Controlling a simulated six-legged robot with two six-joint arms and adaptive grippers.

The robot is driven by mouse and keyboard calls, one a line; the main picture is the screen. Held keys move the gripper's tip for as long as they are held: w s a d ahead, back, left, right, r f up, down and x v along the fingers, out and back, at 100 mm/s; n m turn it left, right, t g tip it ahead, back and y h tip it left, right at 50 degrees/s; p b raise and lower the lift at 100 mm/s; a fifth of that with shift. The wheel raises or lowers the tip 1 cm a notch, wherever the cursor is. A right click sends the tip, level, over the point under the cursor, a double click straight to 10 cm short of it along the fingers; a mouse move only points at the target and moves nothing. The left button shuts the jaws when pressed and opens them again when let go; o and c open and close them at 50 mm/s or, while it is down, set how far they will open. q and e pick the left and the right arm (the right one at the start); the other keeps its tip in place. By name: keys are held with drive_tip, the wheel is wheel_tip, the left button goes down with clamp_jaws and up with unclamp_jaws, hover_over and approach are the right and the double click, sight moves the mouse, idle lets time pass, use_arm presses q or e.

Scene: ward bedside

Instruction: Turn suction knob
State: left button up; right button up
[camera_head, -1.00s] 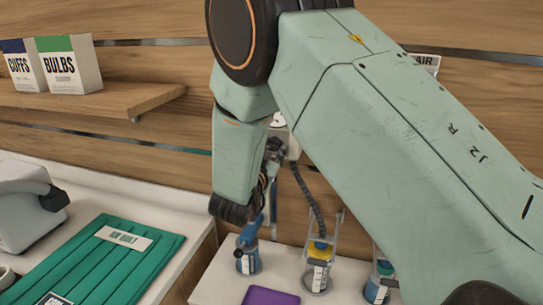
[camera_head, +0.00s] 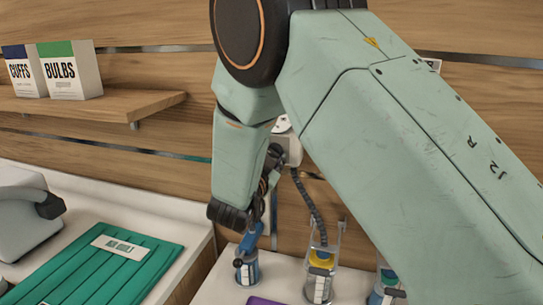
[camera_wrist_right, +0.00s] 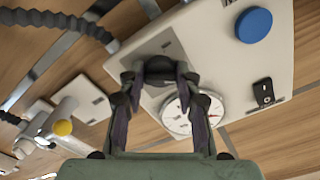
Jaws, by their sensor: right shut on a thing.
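The suction unit is a pale box on the wood wall; it fills the upper right of the wrist view (camera_wrist_right: 222,55) and shows partly behind my arm in the head view (camera_head: 291,148). In the wrist view my right gripper (camera_wrist_right: 159,80) is shut on a dark knob (camera_wrist_right: 160,66) on the unit's face. The fingers hide much of the knob, so its setting cannot be read. A round white gauge (camera_wrist_right: 176,115) sits beside the fingers. In the head view the right gripper (camera_head: 270,165) is mostly hidden by my arm. My left gripper is not in view.
A blue round cap (camera_wrist_right: 254,25) and black switch (camera_wrist_right: 263,92) are on the unit. A corrugated hose (camera_head: 310,205) hangs beneath it. A green folded cloth (camera_head: 105,270) lies on the left counter.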

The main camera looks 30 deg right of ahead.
drive_tip(key=o, duration=1.2)
drive_tip(key=shift+s+a+r, duration=0.1)
drive_tip(key=shift+s+r, duration=0.05)
drive_tip(key=shift+s, duration=0.05)
drive_tip(key=shift+c, duration=0.2)
drive_tip(key=shift+w, duration=0.2)
